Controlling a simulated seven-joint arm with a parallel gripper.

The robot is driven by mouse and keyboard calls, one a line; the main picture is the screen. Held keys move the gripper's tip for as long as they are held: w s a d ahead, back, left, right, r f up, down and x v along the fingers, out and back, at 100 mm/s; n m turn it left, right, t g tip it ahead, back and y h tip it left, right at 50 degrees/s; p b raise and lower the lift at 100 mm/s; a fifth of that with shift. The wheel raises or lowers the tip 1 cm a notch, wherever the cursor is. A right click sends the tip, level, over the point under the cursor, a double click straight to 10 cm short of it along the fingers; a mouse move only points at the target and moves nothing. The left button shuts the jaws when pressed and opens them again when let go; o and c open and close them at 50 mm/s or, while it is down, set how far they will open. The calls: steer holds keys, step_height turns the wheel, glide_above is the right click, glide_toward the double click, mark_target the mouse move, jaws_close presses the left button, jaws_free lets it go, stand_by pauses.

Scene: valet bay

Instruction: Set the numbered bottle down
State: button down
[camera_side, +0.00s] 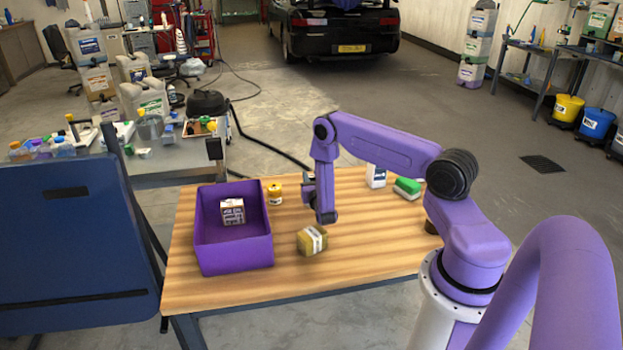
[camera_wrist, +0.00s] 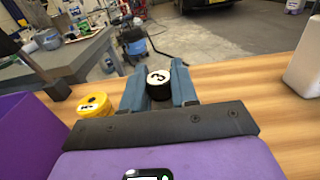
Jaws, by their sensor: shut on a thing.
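My gripper (camera_wrist: 158,85) is shut on a dark bottle (camera_wrist: 158,90), whose top carries a white disc with a 3. The bottle sits between the two blue-grey fingers in the wrist view. In the side view my gripper (camera_side: 309,190) is low over the wooden table (camera_side: 370,245), right of a yellow bottle. The held bottle is mostly hidden there, and I cannot tell whether its base touches the table. The yellow bottle (camera_side: 274,194) stands upright beside the purple bin; its numbered top (camera_wrist: 94,104) shows left of the fingers in the wrist view.
The purple bin (camera_side: 235,255) holds a small carton (camera_side: 232,211). A yellow-brown block (camera_side: 312,240) lies in front of my gripper. A white container (camera_side: 376,175) and a green-and-white sponge (camera_side: 408,188) are at the back right. The front right tabletop is clear.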

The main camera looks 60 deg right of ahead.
steer(key=c, duration=0.9)
jaws_free()
steer(key=shift+f, duration=0.15)
steer(key=shift+o, duration=0.2)
